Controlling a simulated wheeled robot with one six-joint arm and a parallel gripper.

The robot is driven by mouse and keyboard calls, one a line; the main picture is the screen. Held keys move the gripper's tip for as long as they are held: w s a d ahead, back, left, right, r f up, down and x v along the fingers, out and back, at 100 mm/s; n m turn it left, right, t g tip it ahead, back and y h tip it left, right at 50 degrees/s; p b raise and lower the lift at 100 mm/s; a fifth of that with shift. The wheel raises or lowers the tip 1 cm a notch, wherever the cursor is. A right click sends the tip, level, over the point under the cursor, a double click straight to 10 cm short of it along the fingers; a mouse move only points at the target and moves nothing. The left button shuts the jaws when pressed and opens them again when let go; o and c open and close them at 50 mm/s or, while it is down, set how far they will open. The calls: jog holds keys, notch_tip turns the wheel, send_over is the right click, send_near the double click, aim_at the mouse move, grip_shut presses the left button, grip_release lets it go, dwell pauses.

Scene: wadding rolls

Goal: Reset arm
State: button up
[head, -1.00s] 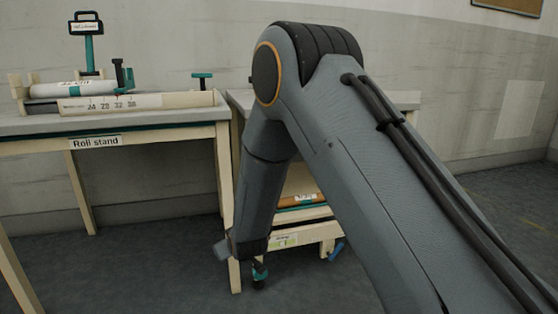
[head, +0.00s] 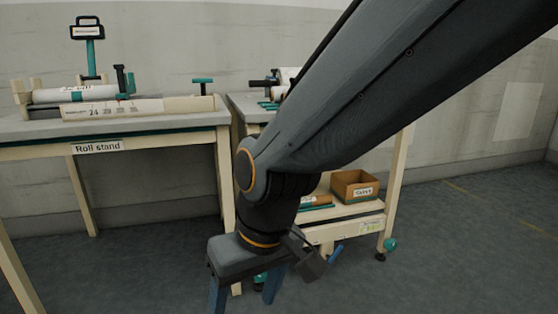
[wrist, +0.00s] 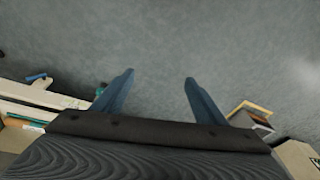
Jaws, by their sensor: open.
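My gripper (head: 246,292) hangs low in front of the tables in the head view, pointing down. Its two blue fingers stand apart with nothing between them. In the wrist view my gripper (wrist: 158,85) also shows open and empty, with grey floor beyond the fingertips. My arm crosses the head view from the upper right and hides part of the cart behind it.
The Roll stand table (head: 150,146) at left holds a white roll (head: 75,94) and a ruled board (head: 135,107). A cart (head: 345,232) behind my arm carries a cardboard box (head: 355,187) on its lower shelf. Floor (head: 460,240) at right is clear.

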jog(key=s+d+r+g, duration=0.15)
jog(key=s+d, duration=0.25)
jog(key=s, duration=0.4)
jog(key=d+r+m+p, duration=0.2)
jog(key=d+r+p, duration=0.5)
jog(key=p, duration=0.5)
jog(key=d+r+m+h+p, duration=0.1)
jog(key=d+r+p, duration=0.5)
jog(key=r+p, duration=0.6)
jog(key=d+r+m+h+p, duration=0.1)
jog(key=d+r+m+p, duration=0.2)
jog(key=d+r+p, duration=0.4)
jog(key=shift+w+d+r+m+p, duration=0.35)
jog(key=shift+r+p, duration=1.05)
jog(key=shift+p, duration=2.2)
jog(key=shift+s, duration=0.1)
